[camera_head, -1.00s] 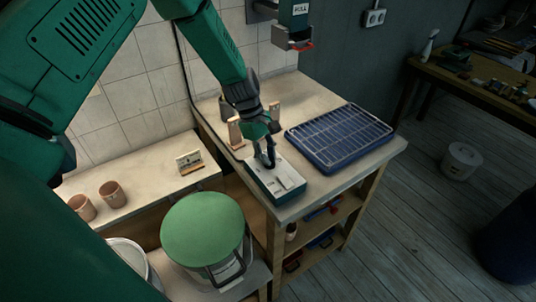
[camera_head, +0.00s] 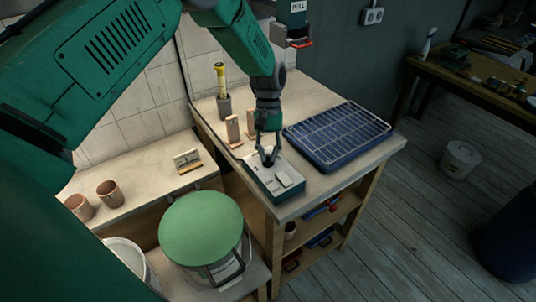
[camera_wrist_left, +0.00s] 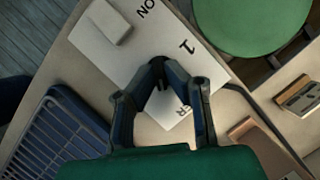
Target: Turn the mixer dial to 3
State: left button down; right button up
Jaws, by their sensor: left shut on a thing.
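The mixer control box (camera_head: 287,187) is a low box with a pale top and dark green sides, near the front edge of the workbench. In the left wrist view its white panel (camera_wrist_left: 182,28) shows the marks "ON" and "1" and a raised pale block (camera_wrist_left: 106,22). My left gripper (camera_head: 268,160) points down onto the back part of the box. Its fingertips (camera_wrist_left: 160,88) are closed together on a small dark dial, which they mostly hide. The dial's pointer and setting cannot be read. My right gripper is not in view.
A blue rack tray (camera_head: 338,136) lies right of the box. Wooden blocks (camera_head: 233,131) and a pot with a yellow-handled tool (camera_head: 222,88) stand behind left. A green-lidded bucket (camera_head: 202,228) stands below left. Two clay cups (camera_head: 108,193) are on the lower shelf.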

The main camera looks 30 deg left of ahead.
pick_arm(q)
jog(key=shift+d+f+m+g+y, duration=0.15)
jog(key=shift+m+g+y, duration=0.3)
jog(key=shift+m, duration=1.05)
jog(key=c, duration=1.6)
grip_release()
jog(key=shift+c, duration=0.2)
jog(key=shift+w, duration=0.1)
jog(key=shift+w+r, duration=0.1)
jog(key=shift+r, duration=0.2)
jog(key=v, duration=1.1)
